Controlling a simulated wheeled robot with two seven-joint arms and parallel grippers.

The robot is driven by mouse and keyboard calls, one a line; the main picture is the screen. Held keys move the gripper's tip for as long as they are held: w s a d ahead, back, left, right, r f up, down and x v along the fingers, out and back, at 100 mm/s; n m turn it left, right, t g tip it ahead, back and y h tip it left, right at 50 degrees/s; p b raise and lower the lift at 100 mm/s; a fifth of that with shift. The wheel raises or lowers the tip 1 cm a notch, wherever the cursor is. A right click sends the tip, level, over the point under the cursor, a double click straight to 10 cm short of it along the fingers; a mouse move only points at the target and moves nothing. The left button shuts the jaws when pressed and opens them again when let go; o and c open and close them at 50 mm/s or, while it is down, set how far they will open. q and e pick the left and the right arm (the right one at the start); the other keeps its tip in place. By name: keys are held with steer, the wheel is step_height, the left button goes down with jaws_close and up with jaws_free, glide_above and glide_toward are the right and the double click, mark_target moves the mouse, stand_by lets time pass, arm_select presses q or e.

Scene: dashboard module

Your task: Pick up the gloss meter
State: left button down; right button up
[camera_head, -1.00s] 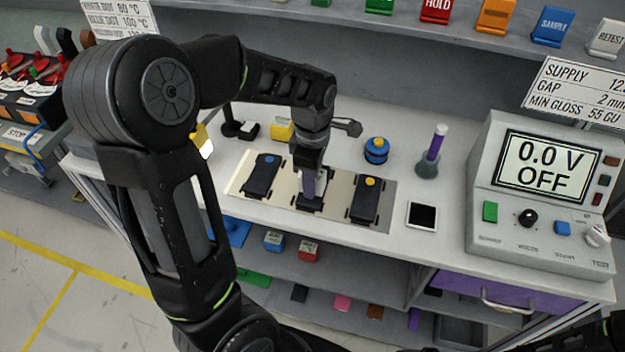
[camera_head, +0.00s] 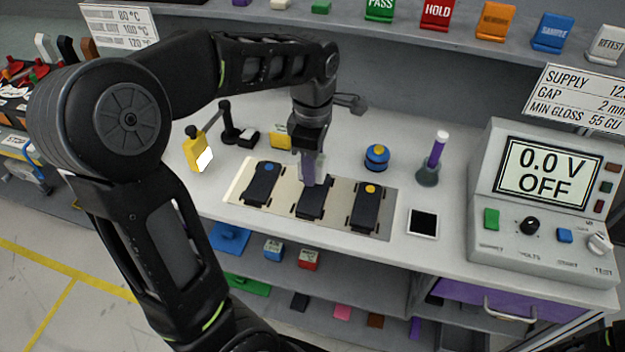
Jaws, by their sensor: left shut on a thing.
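I cannot tell for certain which thing is the gloss meter; a yellow handheld device (camera_head: 197,154) with a bright white face stands at the left back of the bench. My left gripper (camera_head: 309,176) points down over the middle black dashboard module (camera_head: 311,208). It is shut on a small grey-purple piece (camera_head: 308,168), mostly hidden between the fingers. Its lower end is at or just above the module's top; I cannot tell if they touch. My right gripper is not in view.
Two other black modules, one with a blue dot (camera_head: 262,183) and one with a yellow dot (camera_head: 366,207), flank the middle one on a pale mat (camera_head: 237,186). A blue-yellow pot (camera_head: 376,157), a purple-handled tool in a holder (camera_head: 431,165), a dark square pad (camera_head: 422,223) and a power supply (camera_head: 545,200) stand right.

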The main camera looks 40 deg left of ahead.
arm_select(q)
steer(key=shift+r, duration=1.6)
